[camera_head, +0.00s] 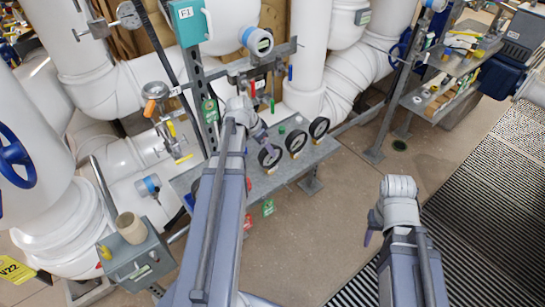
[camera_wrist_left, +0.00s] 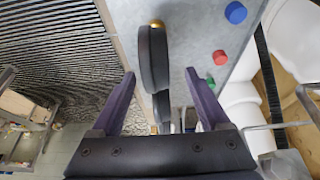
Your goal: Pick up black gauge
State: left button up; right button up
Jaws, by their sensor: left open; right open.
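Several round black gauges with white faces stand in a row on the grey metal bench (camera_head: 310,160) in the head view: a near one (camera_head: 270,156), a middle one (camera_head: 296,141) and a far one (camera_head: 319,127). My left gripper (camera_head: 263,140) is right at the near gauge. In the left wrist view, my left gripper (camera_wrist_left: 160,73) is open, with a black gauge (camera_wrist_left: 154,60) seen edge-on between its two purple fingers. Both fingers look apart from it. My right gripper (camera_head: 371,228) hangs over the floor at the right, away from the bench, its fingers mostly hidden.
In the left wrist view, a blue cap (camera_wrist_left: 235,12), a red cap (camera_wrist_left: 219,57) and a small green one lie on the bench beside the gauge. White pipes (camera_head: 305,60) stand behind the bench. The floor (camera_head: 320,230) right of the bench is clear.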

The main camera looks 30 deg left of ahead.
pick_arm(q)
jog(key=shift+b+x, duration=3.7)
jog(key=shift+x, duration=0.25)
jog(key=shift+s+d, duration=0.15)
jog(key=shift+r, duration=0.1)
grip_shut()
notch_tip(320, 180, up, 10)
jog(key=p, duration=1)
